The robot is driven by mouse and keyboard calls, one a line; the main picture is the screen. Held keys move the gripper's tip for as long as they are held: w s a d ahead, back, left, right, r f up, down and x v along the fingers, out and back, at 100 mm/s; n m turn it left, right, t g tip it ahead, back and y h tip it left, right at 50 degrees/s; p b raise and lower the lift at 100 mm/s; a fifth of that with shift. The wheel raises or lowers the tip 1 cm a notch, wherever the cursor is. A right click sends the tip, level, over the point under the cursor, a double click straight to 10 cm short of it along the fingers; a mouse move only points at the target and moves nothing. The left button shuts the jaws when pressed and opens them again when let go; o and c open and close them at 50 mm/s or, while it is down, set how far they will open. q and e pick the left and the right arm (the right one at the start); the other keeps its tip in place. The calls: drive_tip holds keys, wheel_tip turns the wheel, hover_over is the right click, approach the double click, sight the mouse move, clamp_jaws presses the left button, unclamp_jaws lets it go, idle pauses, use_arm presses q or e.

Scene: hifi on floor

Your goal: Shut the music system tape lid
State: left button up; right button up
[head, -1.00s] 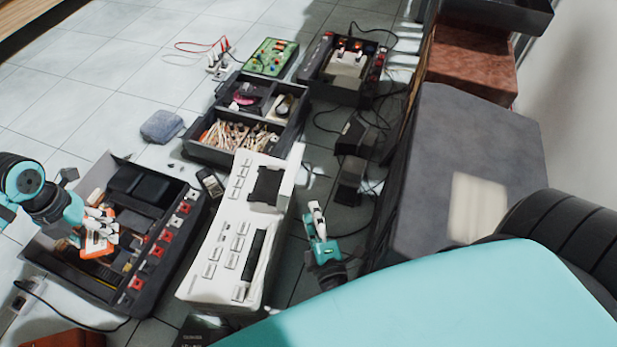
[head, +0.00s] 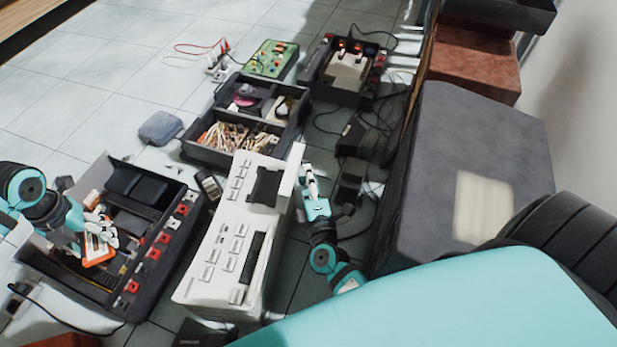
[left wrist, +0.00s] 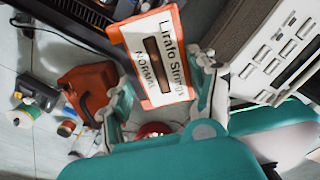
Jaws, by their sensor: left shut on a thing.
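The white music system (head: 215,265) lies on the floor with its button face up. A dark tape well (head: 267,187) is near its far end, and a white flap (head: 291,168), seemingly the tape lid, stands raised along the well's right side. My right gripper (head: 311,180) is just right of this flap; I cannot tell if they touch or how its fingers stand. My left gripper (head: 97,238) is shut on an orange and white cassette (head: 98,252) above the dark case at left. The left wrist view shows the cassette (left wrist: 150,85) between the fingers, and part of the music system (left wrist: 275,50).
The dark open case (head: 150,275) with red and white blocks stands left of the music system. A divided box (head: 195,155) of small parts stands beyond it. Black adapters and cables (head: 365,140) lie right of my right gripper, by a grey box (head: 470,130).

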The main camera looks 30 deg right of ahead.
drive_tip(key=shift+w, duration=0.2)
drive_tip(key=shift+c, duration=0.2)
clamp_jaws()
